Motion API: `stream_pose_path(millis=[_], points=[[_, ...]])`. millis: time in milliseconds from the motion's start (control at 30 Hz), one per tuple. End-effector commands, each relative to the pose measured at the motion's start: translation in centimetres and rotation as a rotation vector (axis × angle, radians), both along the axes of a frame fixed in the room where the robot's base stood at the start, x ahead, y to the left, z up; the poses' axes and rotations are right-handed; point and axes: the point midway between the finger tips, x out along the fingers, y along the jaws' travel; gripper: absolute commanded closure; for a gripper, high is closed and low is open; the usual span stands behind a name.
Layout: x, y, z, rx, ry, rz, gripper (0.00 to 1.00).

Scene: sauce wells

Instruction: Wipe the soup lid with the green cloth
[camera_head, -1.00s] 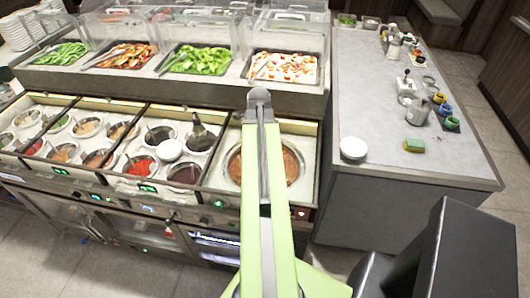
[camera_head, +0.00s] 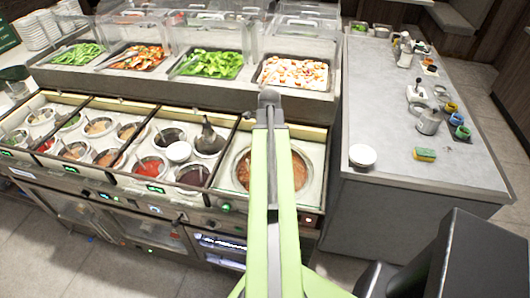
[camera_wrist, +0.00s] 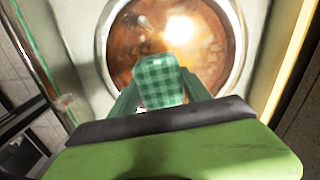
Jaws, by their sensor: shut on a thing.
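The green checked cloth (camera_wrist: 160,72) is held between the fingertips of my gripper (camera_wrist: 160,88) in the wrist view. Behind it is the round soup lid (camera_wrist: 205,65), which looks see-through, with brown soup under it, a bright glare and a pale rim. The cloth overlaps the lid's near part in the picture; I cannot tell whether they touch. In the head view the soup well (camera_head: 300,170) is at the right end of the counter, partly hidden by my arm. My gripper and the cloth cannot be made out there.
Several sauce wells (camera_head: 150,167) lie left of the soup, with a small white bowl (camera_head: 178,151) among them. Food trays (camera_head: 292,73) under clear covers stand behind. On the grey counter (camera_head: 385,110) at right are a white bowl (camera_head: 362,155), a sponge (camera_head: 425,154) and several jars.

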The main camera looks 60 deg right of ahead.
Motion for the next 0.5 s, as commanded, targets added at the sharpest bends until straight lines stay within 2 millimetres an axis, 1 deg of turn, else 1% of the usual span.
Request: stream_pose_path(millis=[33, 200, 300, 500], points=[[-0.7, -0.2, -0.1, -0.002, 0.004, -0.003, 0.82], [-2.3, -0.8, 0.0, -0.001, 0.004, -0.003, 0.82], [-2.7, -1.0, 0.1, -0.001, 0.004, -0.002, 0.82], [-2.6, -1.0, 0.3, -0.001, 0.003, -0.001, 0.82]])
